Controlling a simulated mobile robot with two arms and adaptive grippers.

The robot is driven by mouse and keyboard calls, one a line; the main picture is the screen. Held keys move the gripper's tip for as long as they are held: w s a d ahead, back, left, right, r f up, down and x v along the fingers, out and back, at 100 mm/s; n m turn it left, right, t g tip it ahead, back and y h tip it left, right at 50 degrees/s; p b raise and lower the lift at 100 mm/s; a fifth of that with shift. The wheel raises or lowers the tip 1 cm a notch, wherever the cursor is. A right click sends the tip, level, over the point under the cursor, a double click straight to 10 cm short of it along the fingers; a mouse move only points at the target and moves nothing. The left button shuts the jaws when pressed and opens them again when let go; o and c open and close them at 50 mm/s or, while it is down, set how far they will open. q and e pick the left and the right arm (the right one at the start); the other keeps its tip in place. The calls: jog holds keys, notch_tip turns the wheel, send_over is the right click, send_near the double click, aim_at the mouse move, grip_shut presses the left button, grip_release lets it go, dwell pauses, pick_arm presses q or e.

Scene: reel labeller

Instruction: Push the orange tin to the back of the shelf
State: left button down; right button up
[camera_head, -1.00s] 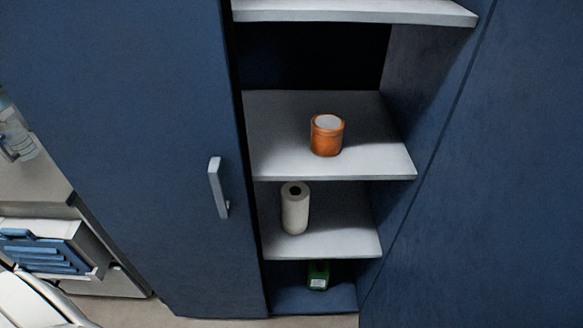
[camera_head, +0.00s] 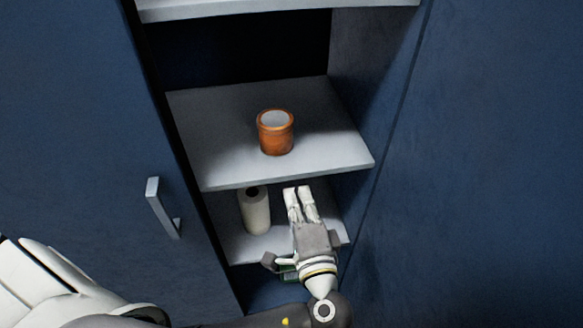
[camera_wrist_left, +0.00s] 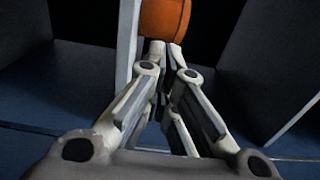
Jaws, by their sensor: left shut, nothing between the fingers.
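The orange tin (camera_head: 276,136) stands upright on the grey shelf (camera_head: 225,150), towards the shelf's front half, with bare shelf behind it. It also shows at the top of the left wrist view (camera_wrist_left: 163,18), cut off by the frame edge and just beyond the fingertips. My left gripper (camera_head: 298,190) is shut and empty. In the head view it is in front of the cabinet, below and slightly right of the tin, with its fingers pointing towards the shelves. I cannot see contact with the tin. My right gripper is out of view.
A white paper roll (camera_head: 255,211) stands on the lower shelf (camera_head: 228,240), left of my gripper. Another shelf (camera_head: 280,10) is above the tin. The blue cabinet door (camera_head: 75,120) with its handle (camera_head: 161,208) is at left, and a blue panel bounds the right.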

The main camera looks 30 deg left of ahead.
aim_at(284, 144)
pick_arm(q)
jog(key=p+x, duration=0.4)
jog(key=x, duration=0.8)
jog(key=shift+w+a+r, duration=0.1)
jog(key=shift+w+a+p, duration=0.3)
jog(key=shift+w+a, duration=0.05)
jog(key=shift+w, duration=0.1)
jog(key=shift+w+a+f, duration=0.1)
jog(key=shift+w+f, duration=0.05)
jog(key=shift+f, duration=0.05)
jog(key=shift+w+a, duration=0.2)
jog(key=shift+w, duration=0.05)
jog(key=shift+b+x, duration=0.7)
jog(key=shift+x, duration=0.5)
jog(key=shift+w+a, duration=0.15)
jog(key=shift+w, duration=0.05)
